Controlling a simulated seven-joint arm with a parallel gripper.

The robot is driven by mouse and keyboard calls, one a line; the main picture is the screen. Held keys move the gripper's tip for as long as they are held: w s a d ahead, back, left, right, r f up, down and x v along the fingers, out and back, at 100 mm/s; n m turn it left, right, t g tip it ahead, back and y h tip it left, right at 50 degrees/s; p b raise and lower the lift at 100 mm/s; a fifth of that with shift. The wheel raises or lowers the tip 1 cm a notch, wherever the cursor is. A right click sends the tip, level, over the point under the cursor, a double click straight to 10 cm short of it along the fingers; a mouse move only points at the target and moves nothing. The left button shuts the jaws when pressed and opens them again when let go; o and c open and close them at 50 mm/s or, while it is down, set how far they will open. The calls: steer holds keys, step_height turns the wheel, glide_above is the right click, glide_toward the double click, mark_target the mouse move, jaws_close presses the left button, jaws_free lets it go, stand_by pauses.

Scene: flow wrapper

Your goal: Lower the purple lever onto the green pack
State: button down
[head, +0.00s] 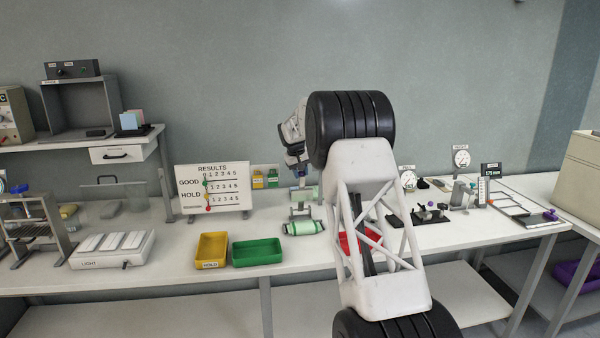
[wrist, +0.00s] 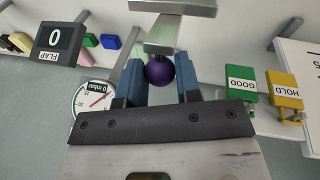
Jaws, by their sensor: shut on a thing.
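In the wrist view the purple knob (wrist: 173,72) of the lever sits between the two blue fingers of my gripper (wrist: 160,68), which is shut on it. A grey metal bar (wrist: 157,34) runs from the knob toward the top of that view. In the head view my gripper (head: 299,172) points down above a small stand behind the front of the table. The green pack (head: 303,227) lies on the table at the foot of this stand. A pale green part (head: 305,194) is higher up, just below my gripper, apart from the pack. The pack is not clearly seen in the wrist view.
A yellow HOLD tray (head: 211,250) and a green tray (head: 257,252) stand left of the pack. A red tray (head: 350,242) is partly hidden behind my arm. The results board (head: 212,188) stands behind. Dials and small instruments stand to the right.

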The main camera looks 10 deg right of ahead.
mark_target(303, 179)
steer(key=shift+s+f+t, duration=0.2)
steer(key=shift+s+t, duration=0.9)
steer(key=shift+s, duration=0.75)
steer(key=shift+s+f+t, duration=0.2)
steer(key=shift+s+t, duration=0.1)
steer(key=shift+s, duration=0.25)
steer(key=shift+s+f+t, duration=0.15)
steer(key=shift+s+t, duration=0.15)
steer(key=shift+s, duration=0.2)
steer(key=shift+s+f+m+t, duration=0.1)
steer(key=shift+s+f+t, duration=0.35)
steer(key=shift+s+f, duration=1.65)
steer(key=shift+s+f+m+t, duration=0.1)
steer(key=shift+s+f+t, duration=0.3)
steer(key=shift+s+f, duration=1.65)
steer(key=shift+s+f+m+t, duration=0.1)
steer(key=shift+s+f+t, duration=0.35)
steer(key=shift+s+f, duration=1.65)
steer(key=shift+x, duration=1)
steer(key=c, duration=0.8)
jaws_free()
steer(key=shift+a+f, duration=0.15)
steer(key=shift+a, duration=0.05)
steer(key=shift+w, duration=0.1)
steer(key=shift+r, duration=0.3)
